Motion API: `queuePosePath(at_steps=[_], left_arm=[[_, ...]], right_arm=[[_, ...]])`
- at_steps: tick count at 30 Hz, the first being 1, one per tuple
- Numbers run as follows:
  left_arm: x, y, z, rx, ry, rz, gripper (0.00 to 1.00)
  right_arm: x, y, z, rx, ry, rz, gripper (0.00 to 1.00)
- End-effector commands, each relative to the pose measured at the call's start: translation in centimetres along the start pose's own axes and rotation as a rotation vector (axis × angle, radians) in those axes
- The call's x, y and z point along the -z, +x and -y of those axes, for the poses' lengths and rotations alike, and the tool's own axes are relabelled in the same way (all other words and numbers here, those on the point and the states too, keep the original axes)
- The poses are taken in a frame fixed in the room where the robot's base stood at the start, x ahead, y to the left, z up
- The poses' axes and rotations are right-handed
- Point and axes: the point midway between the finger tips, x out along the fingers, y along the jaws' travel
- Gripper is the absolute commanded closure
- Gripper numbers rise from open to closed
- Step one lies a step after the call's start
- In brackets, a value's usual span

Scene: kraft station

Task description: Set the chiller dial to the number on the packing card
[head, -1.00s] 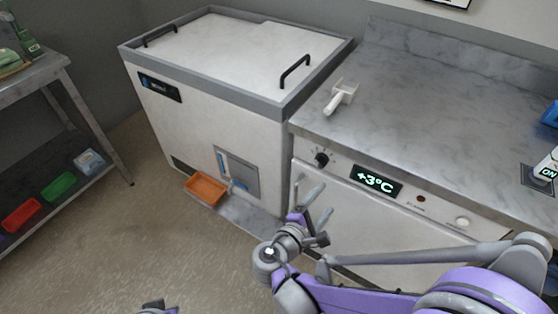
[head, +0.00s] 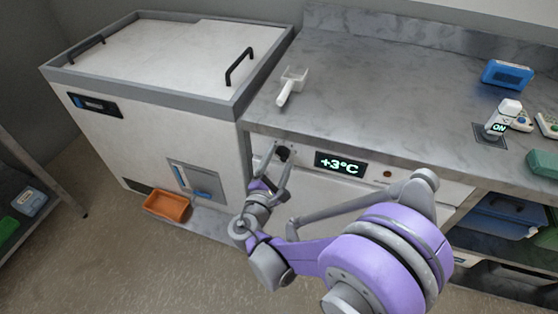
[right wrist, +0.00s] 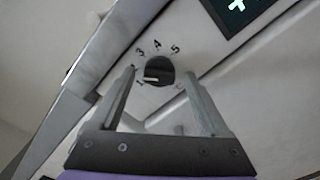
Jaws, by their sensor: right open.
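The chiller dial (head: 283,153) is a round black knob on the white front panel below the worktop. The right wrist view shows the dial (right wrist: 159,70) with printed numbers around it. Its pale pointer mark lies to the left, toward the 1; the 2 is not visible. My right gripper (head: 277,158) is open at the dial. In the right wrist view its fingers (right wrist: 159,76) stand on either side of the knob; I cannot tell whether they touch it. A lit display (head: 339,163) beside the dial reads +3°C. I cannot make out a packing card. My left gripper is out of view.
A white scoop (head: 291,85) lies on the marble worktop (head: 380,90). A chest freezer (head: 160,65) stands at the left, with an orange tray (head: 167,206) low in front.

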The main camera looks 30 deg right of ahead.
Motion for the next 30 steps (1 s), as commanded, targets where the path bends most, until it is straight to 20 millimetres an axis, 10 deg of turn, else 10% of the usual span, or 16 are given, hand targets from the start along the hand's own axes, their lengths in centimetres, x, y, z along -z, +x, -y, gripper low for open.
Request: queuePosePath(at_steps=[10,23,30], left_arm=[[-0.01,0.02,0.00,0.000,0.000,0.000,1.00],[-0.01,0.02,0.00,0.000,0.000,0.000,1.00],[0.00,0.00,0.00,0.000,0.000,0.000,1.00]], right_arm=[[0.00,0.38,-0.03,0.000,0.000,0.000,0.23],[0.01,0.36,-0.02,0.000,0.000,0.000,1.00],[0.00,0.36,-0.02,0.000,0.017,0.000,1.00]])
